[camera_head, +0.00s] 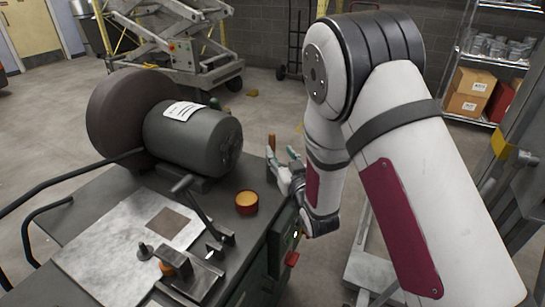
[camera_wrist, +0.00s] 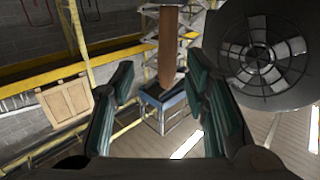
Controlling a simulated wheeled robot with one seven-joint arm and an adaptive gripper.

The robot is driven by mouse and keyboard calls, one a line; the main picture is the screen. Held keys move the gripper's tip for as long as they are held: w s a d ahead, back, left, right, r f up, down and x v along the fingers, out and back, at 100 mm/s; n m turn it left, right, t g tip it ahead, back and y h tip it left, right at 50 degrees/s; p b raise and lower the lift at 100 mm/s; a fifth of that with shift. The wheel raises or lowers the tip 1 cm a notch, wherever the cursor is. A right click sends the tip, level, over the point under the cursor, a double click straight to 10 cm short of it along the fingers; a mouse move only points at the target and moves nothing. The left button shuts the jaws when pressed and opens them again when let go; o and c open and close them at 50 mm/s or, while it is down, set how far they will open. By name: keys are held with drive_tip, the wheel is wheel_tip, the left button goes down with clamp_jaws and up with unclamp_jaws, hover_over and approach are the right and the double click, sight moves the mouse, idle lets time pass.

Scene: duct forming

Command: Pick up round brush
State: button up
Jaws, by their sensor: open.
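A brown wooden piece, which looks like the round brush's handle (camera_head: 271,143), stands upright just beyond my gripper, near the bench edge. In the wrist view the brown handle (camera_wrist: 168,45) comes down from the top edge and tapers to a blunt end, in line with the gap between the fingers. No bristles can be made out. My gripper (camera_head: 281,156) is open, with teal-padded fingers. In the wrist view my gripper (camera_wrist: 161,70) has its fingers spread to either side of the handle's line. I cannot tell whether the handle lies between them or beyond.
The grinder's grey motor (camera_head: 193,139) stands on the workbench, left of my gripper. A small red round tin (camera_head: 247,202) with orange contents sits near the bench edge. A metal tool fixture (camera_head: 190,275) stands at the front. Shelves (camera_head: 489,60) stand at the right.

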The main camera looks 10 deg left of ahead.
sight(273, 147)
drive_tip(key=shift+a+x, duration=0.2)
drive_tip(key=shift+x, duration=1.25)
drive_tip(key=shift+a+x, duration=0.2)
drive_tip(key=shift+x, duration=1.25)
drive_tip(key=shift+s+f, duration=0.15)
drive_tip(key=shift+s, duration=0.05)
drive_tip(key=shift+c, duration=0.2)
